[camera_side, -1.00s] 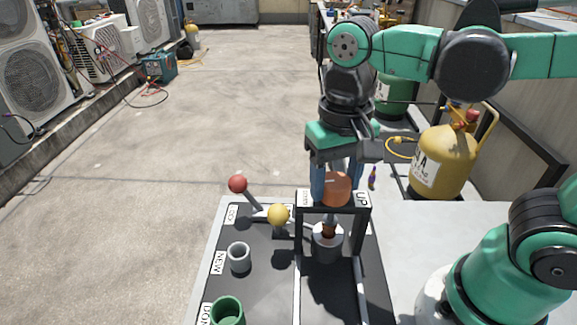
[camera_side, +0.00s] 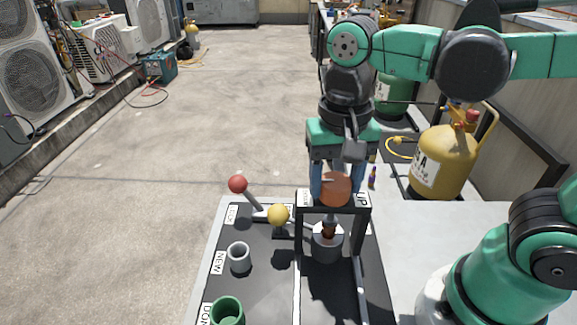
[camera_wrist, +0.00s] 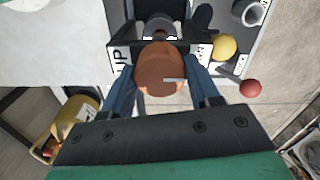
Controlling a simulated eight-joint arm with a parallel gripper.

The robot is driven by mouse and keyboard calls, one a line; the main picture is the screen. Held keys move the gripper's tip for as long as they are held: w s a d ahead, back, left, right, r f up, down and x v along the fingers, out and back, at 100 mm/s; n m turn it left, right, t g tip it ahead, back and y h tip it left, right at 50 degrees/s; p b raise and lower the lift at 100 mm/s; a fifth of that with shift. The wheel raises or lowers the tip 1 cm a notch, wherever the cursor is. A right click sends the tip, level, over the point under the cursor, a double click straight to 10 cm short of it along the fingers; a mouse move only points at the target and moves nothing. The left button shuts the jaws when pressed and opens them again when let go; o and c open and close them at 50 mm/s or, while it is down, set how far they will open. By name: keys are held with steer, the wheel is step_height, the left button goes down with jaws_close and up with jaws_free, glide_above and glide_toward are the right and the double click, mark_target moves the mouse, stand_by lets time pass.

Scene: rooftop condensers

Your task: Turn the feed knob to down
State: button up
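The feed knob (camera_side: 336,188) is a round orange-brown cap on top of a black frame (camera_side: 364,238). My gripper (camera_wrist: 162,82) points down over it, with one blue finger on each side, shut on the knob. A pale pointer line on the knob (camera_wrist: 160,68) reaches to its right edge in the wrist view, away from the UP label (camera_wrist: 119,62). In the side view the line lies toward the left. The label at the frame's other end (camera_wrist: 203,50) is partly hidden by the finger and knob.
Under the frame stands a grey cup-like holder (camera_side: 327,243). Left of it are a yellow ball knob (camera_side: 278,214), a red ball lever (camera_side: 238,184), a grey cup (camera_side: 239,258) and a green cup (camera_side: 228,311). A yellow gas cylinder (camera_side: 441,162) stands behind at right.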

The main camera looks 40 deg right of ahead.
mark_target(336, 180)
steer(key=o, duration=0.4)
steer(key=shift+r, duration=2.8)
step_height(336, 180, down, 5)
steer(key=shift+f, duration=0.35)
steer(key=shift+n, duration=0.7)
